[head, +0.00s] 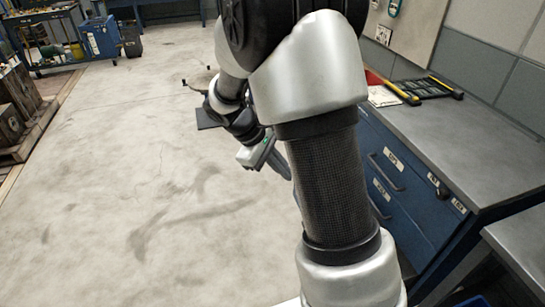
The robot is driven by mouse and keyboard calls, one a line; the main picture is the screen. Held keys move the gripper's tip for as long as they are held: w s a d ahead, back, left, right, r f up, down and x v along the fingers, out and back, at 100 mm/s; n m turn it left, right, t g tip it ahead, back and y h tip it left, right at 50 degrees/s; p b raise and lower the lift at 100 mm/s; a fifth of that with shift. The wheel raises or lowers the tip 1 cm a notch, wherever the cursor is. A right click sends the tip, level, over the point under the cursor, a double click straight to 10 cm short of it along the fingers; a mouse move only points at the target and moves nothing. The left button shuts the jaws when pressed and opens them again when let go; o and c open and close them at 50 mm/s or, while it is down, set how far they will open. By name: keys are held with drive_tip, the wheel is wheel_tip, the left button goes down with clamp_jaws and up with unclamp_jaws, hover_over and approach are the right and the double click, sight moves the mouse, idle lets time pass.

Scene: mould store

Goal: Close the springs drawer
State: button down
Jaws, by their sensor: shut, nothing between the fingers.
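A blue drawer cabinet (425,228) with a grey top stands at the right. Its upper drawer front (402,168) and a lower one (385,200) carry white labels and bar handles. The labels are too small to read, so I cannot tell which is the springs drawer. My arm crosses in front of the cabinet's left part and hides it, so I cannot tell how far any drawer stands out. My gripper (278,163) is shut and empty, left of the cabinet front, with its fingers partly hidden behind my arm.
Yellow-and-black tools (428,88) and a red item with papers lie on the grey worktop (440,130). Another grey surface (525,245) is at the lower right. A pallet with crates (18,105) stands far left, and a blue trolley (65,40) behind. The floor left is clear.

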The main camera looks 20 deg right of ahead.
drive_tip(key=w+d+f+n+h+b, duration=0.1)
drive_tip(key=d+f+n+h+b, duration=0.15)
drive_tip(key=f, duration=1.15)
drive_tip(key=w+d+f+n+h+b, duration=0.1)
drive_tip(key=f+n+b, duration=0.3)
drive_tip(key=f, duration=0.9)
drive_tip(key=w+d+f+n+h+b, duration=0.1)
drive_tip(key=f+n+h+b, duration=0.15)
drive_tip(key=f, duration=1.15)
drive_tip(key=shift+n, duration=0.4)
drive_tip(key=shift+d+r+b+x, duration=0.2)
drive_tip(key=shift+b+x, duration=0.4)
drive_tip(key=shift+x, duration=1.7)
drive_tip(key=shift+d+r+b+x, duration=0.1)
drive_tip(key=shift+r+b+x, duration=0.4)
drive_tip(key=shift+x, duration=1.8)
drive_tip(key=shift+d+r+b+x, duration=0.15)
drive_tip(key=shift+b+x, duration=0.55)
drive_tip(key=shift+x, duration=1.55)
drive_tip(key=shift+s, duration=0.1)
